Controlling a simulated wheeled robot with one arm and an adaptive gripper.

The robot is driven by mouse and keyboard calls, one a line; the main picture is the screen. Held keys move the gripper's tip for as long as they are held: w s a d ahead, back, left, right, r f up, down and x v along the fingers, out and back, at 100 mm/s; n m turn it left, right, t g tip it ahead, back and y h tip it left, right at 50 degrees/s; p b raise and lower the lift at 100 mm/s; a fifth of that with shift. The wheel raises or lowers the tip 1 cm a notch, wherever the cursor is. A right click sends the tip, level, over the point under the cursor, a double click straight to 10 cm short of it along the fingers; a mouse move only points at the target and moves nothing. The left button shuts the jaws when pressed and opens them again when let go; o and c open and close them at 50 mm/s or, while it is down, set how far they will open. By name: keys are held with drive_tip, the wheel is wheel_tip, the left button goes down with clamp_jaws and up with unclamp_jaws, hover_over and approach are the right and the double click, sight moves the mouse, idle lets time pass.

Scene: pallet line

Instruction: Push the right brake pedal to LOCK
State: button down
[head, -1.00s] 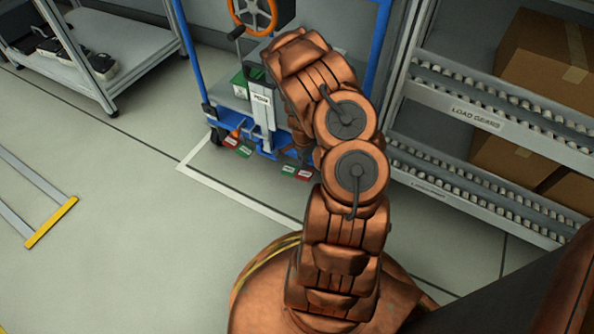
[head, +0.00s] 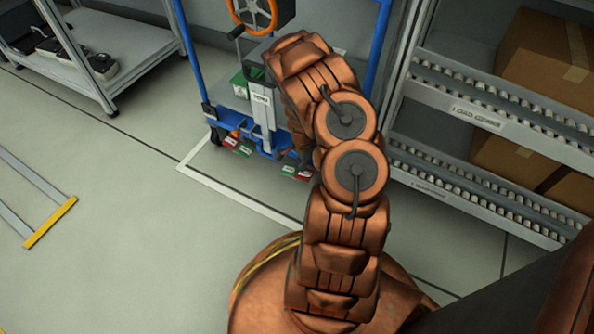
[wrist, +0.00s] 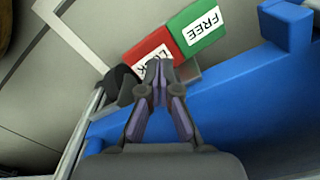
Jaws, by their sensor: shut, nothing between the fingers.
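The right brake pedal's plates show in the wrist view: a red LOCK plate (wrist: 148,54) and a green FREE plate (wrist: 198,27) beside it. My gripper (wrist: 158,64) is shut and empty, its fingertips over the near edge of the red plate, covering part of the word. Contact cannot be told. The right pedal lever itself is not clearly visible. In the head view the right green plate (head: 289,170) and red plate (head: 304,175) lie low at the blue trolley (head: 187,45); my arm hides my gripper there.
A blue frame bar (wrist: 225,100) runs close beside my gripper, with a dark caster-like part (wrist: 118,82) on the other side. The left red plate (head: 230,142) and green plate (head: 244,151) are further left. A roller rack (head: 480,120) stands right.

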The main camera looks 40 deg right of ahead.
drive_tip(key=shift+f+b, duration=0.65)
drive_tip(key=shift+f, duration=0.85)
idle(1.0)
drive_tip(key=shift+r, duration=0.1)
drive_tip(key=shift+r+p, duration=1.4)
drive_tip(key=shift+r, duration=2.05)
drive_tip(key=shift+r, duration=0.1)
drive_tip(key=s+a+r+n+p, duration=0.1)
drive_tip(key=a+r+n+p, duration=0.35)
drive_tip(key=r, duration=0.95)
drive_tip(key=a+r+n+p, duration=0.1)
drive_tip(key=a+r+p, duration=0.65)
drive_tip(key=r, duration=0.65)
drive_tip(key=s+a+r+n+p, duration=0.1)
drive_tip(key=a+r+n+p, duration=0.25)
drive_tip(key=r+p, duration=0.8)
drive_tip(key=s+a+r+n+g+p, duration=0.1)
drive_tip(key=s+a+r+n+p, duration=0.25)
drive_tip(key=r, duration=0.75)
drive_tip(key=s+a+r+n+p, duration=0.1)
drive_tip(key=s+a+r+p, duration=0.25)
drive_tip(key=a+r, duration=0.55)
drive_tip(key=s+a+r+n+p, duration=0.4)
drive_tip(key=s+r+n+p, duration=0.3)
drive_tip(key=s+r, duration=0.8)
wheel_tip(320, 180, up, 3)
drive_tip(key=p, duration=0.3)
drive_tip(key=shift+a+g, duration=0.15)
drive_tip(key=shift+g, duration=0.25)
